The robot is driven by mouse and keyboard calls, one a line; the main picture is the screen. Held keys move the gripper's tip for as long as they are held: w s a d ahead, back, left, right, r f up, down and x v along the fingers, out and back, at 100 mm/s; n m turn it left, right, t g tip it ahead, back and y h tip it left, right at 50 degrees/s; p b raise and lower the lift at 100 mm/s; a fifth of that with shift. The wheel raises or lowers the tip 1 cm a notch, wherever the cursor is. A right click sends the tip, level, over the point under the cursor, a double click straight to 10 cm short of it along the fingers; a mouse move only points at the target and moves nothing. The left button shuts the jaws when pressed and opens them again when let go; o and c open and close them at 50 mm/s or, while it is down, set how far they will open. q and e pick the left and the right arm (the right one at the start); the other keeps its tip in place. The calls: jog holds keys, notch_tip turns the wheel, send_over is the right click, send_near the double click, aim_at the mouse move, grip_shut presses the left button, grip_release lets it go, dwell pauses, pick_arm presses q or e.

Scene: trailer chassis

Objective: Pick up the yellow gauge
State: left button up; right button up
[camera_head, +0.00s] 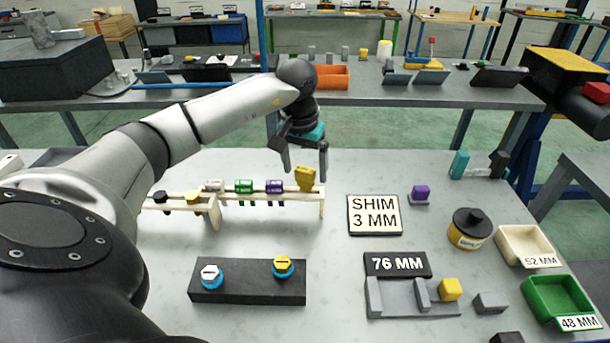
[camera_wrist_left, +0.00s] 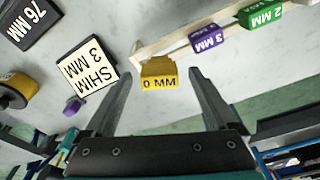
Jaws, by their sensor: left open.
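The yellow gauge (camera_head: 305,178) sits at the right end of a pale wooden rack (camera_head: 262,193). In the left wrist view the yellow gauge (camera_wrist_left: 158,76) shows "0 MM" lettering. My left gripper (camera_head: 304,168) is open above the right end of the rack, its fingers pointing down. In the wrist view my left gripper (camera_wrist_left: 163,75) has one finger to each side of the yellow gauge, and no grip on it shows. I cannot tell how far the fingertips are from it. My right gripper is not in view.
Purple (camera_head: 275,187) and green (camera_head: 244,187) gauges hang left of the yellow one. The SHIM 3 MM sign (camera_head: 374,214) lies to the right. A black block with two knobs (camera_head: 246,289) stands in front. Cream (camera_head: 525,247) and green (camera_head: 556,297) trays are far right.

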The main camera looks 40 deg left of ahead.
pick_arm(q)
jog(key=shift+w+f, duration=0.1)
jog(key=shift+f, duration=0.45)
jog(key=shift+r, duration=0.1)
jog(key=c, duration=1.4)
jog(key=shift+c, duration=0.2)
